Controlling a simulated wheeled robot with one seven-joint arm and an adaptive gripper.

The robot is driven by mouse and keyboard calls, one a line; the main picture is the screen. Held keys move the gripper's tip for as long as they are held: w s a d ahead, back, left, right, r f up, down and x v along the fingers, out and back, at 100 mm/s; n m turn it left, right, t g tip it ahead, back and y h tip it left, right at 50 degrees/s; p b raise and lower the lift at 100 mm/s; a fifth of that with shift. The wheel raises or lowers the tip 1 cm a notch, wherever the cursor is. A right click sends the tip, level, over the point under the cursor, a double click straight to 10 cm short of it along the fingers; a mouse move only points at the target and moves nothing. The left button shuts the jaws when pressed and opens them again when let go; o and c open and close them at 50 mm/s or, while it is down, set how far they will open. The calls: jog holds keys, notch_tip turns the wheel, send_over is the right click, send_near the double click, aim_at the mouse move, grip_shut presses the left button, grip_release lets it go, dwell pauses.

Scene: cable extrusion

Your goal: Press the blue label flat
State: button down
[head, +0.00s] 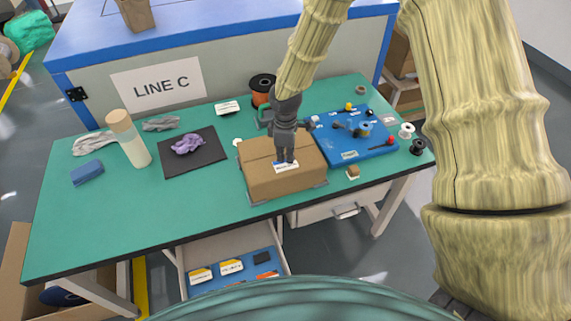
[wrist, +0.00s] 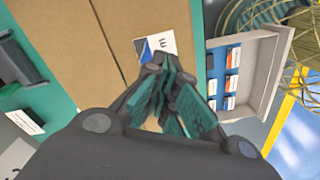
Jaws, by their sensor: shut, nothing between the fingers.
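The label (head: 287,168) is a small white piece with a blue corner, on top of a closed brown cardboard box (head: 262,180) on the green table. In the wrist view the label (wrist: 160,45) shows its blue part at the left and dark print at the right. My gripper (head: 285,160) is shut and empty, pointing down over the label. In the wrist view my gripper's fingertips (wrist: 160,60) are at the label's near edge and hide part of it. I cannot tell whether they touch it.
A blue tray (head: 350,155) with small parts stands right of the box. An orange spool (head: 262,88) stands behind. An open drawer (head: 225,245) sticks out in front.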

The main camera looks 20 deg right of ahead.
jog(key=shift+f+b, duration=0.4)
jog(key=shift+f, duration=0.6)
dwell(0.6)
notch_tip(320, 180, up, 8)
jog(key=p, duration=0.6)
jog(key=shift+n, duration=0.3)
dwell(0.4)
jog(key=n, duration=1.1)
jog(key=shift+r, duration=0.3)
jog(key=shift+f, duration=0.15)
